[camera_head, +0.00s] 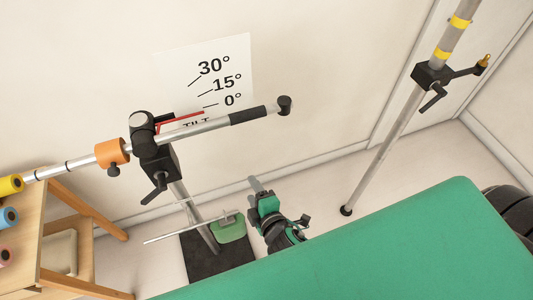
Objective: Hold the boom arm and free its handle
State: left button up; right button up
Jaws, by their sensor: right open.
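The boom arm (205,127) is a silver rod running from lower left to upper right, with a black grip and a black end knob. It passes through a black clamp head (158,163) on a stand pole, and an orange collar (110,153) sits on its left part. A black lever handle (154,188) hangs below the clamp. My right gripper (258,190) is open and appears empty, lower in the picture and right of the stand pole, apart from the boom and handle. My left gripper is not in view.
A tilt chart (230,70) is on the wall behind the boom. A wooden rack (75,205) with coloured rolls stands left. A second pole (385,150) with a clamp stands right.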

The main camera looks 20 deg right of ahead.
aim_at(249, 120)
notch_tip(249, 120, up, 18)
jog(key=s+d+n+t+h, duration=0.1)
jog(key=s+d+t+h, duration=0.1)
jog(key=d+t, duration=0.1)
jog(key=shift+w+r+p, duration=0.15)
jog(key=shift+w+p, duration=1.85)
jog(key=shift+w, duration=4.9)
jog(key=c, duration=1.1)
